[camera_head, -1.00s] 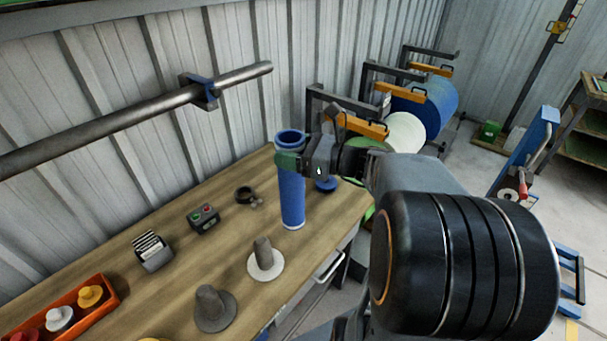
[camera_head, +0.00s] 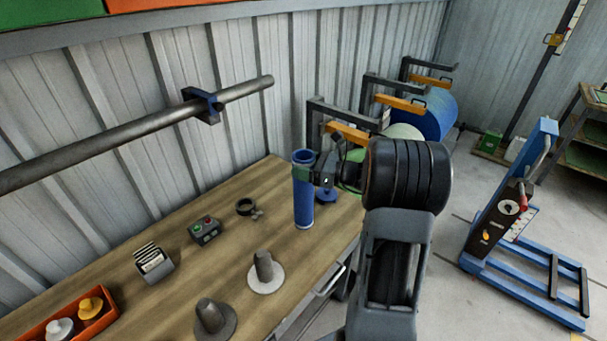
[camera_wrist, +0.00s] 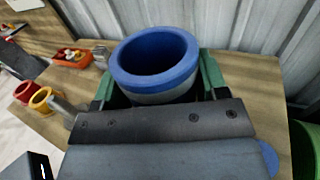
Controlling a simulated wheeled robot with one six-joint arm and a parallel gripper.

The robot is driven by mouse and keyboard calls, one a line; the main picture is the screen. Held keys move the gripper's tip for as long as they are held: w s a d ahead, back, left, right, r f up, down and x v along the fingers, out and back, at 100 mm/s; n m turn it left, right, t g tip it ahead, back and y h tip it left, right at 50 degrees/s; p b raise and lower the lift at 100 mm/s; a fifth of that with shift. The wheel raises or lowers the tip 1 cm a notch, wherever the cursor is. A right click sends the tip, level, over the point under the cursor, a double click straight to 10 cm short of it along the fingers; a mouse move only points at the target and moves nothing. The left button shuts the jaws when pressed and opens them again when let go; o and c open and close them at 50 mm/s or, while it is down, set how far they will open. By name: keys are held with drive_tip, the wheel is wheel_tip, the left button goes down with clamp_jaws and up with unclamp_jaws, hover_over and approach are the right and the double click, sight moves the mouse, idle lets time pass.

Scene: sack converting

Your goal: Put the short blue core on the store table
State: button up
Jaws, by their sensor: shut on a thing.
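The blue core (camera_head: 304,198) is an upright blue tube with a hollow top, at the far end of the wooden table (camera_head: 215,190). My gripper (camera_head: 303,172) is shut around its upper part from the right side.
An orange bin (camera_head: 75,322) is front left. A blue lift trolley (camera_head: 525,210) stands on the floor.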

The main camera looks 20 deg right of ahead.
drive_tip(key=shift+w+d+f, duration=0.1)
drive_tip(key=shift+d+f, duration=0.05)
drive_tip(key=shift+f, duration=1.7)
drive_tip(key=o, duration=1.5)
drive_tip(key=b+v, duration=0.1)
drive_tip(key=v, duration=1.1)
drive_tip(key=shift+b, duration=0.35)
